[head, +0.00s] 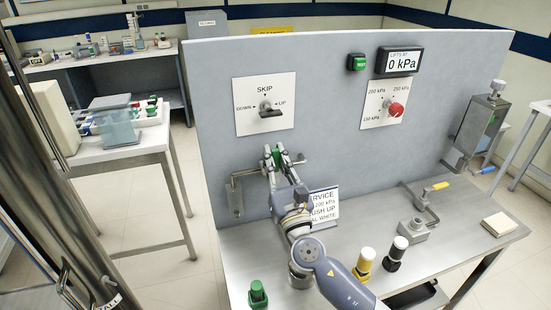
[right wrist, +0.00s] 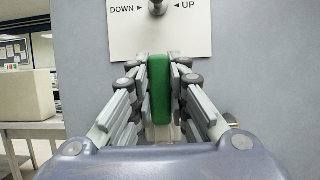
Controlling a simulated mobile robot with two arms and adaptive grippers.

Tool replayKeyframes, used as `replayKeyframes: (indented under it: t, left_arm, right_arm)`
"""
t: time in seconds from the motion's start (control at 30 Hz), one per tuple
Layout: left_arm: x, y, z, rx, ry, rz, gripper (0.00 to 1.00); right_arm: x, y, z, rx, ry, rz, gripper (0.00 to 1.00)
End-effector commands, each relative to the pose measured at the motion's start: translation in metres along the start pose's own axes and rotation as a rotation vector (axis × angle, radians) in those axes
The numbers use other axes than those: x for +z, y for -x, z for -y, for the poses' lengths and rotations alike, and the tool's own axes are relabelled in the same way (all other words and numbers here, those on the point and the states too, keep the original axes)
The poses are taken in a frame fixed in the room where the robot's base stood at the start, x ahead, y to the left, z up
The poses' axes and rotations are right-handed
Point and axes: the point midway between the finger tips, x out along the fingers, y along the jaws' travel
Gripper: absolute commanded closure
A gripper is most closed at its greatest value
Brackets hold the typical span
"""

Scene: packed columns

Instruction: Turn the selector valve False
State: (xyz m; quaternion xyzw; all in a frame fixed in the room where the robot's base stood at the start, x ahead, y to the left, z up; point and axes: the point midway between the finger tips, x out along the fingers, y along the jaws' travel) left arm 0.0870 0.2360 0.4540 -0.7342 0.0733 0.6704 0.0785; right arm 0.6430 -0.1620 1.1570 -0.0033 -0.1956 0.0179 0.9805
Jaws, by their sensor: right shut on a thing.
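A white plate (head: 284,89) marked SKIP, DOWN and UP sits on the upright grey panel. A dark selector handle (head: 271,112) projects from its middle, and I cannot tell which mark it points at. In the right wrist view the handle's round end (right wrist: 157,7) shows at the top edge. My right gripper (head: 280,153) is below the plate, shut on a green bar-shaped piece (right wrist: 160,90) held upright between its fingers. The lower end of the green piece is hidden, so I cannot tell what it joins. My left gripper is not in view.
A red pressure knob (head: 396,109) and a 0 kPa display (head: 401,61) are on the panel. On the bench stand a green-capped bottle (head: 258,295), a yellow one (head: 365,262) and a black one (head: 395,254). A yellow-handled fitting (head: 437,187) and a pale block (head: 500,223) are at right.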

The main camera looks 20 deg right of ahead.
Motion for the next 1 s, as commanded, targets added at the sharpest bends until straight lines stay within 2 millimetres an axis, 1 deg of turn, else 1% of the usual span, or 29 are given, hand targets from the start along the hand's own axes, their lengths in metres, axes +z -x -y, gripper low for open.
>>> replayKeyframes:
  t: [0.07,0.1,0.17,0.47,0.57,0.67,1.0]
  left_arm:
    - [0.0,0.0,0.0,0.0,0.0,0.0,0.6]
    - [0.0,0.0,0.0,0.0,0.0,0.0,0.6]
    - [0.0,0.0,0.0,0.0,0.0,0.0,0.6]
    - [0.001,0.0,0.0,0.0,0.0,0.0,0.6]
    - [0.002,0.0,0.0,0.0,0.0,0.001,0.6]
    - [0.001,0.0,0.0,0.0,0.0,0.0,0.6]
    - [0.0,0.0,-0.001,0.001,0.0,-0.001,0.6]
  right_arm:
    - [-0.004,0.002,-0.001,0.004,0.005,-0.006,1.0]
    - [-0.004,0.002,-0.001,0.004,0.005,-0.006,0.75]
    - [-0.003,0.002,-0.001,0.004,0.005,-0.006,0.63]
    - [-0.001,0.001,-0.001,0.002,0.002,-0.002,0.63]
    - [-0.002,0.005,-0.001,0.002,0.002,-0.003,0.63]
    - [-0.003,0.017,-0.001,0.003,0.002,-0.005,0.63]
    - [-0.003,0.088,-0.001,0.003,0.004,-0.007,0.63]
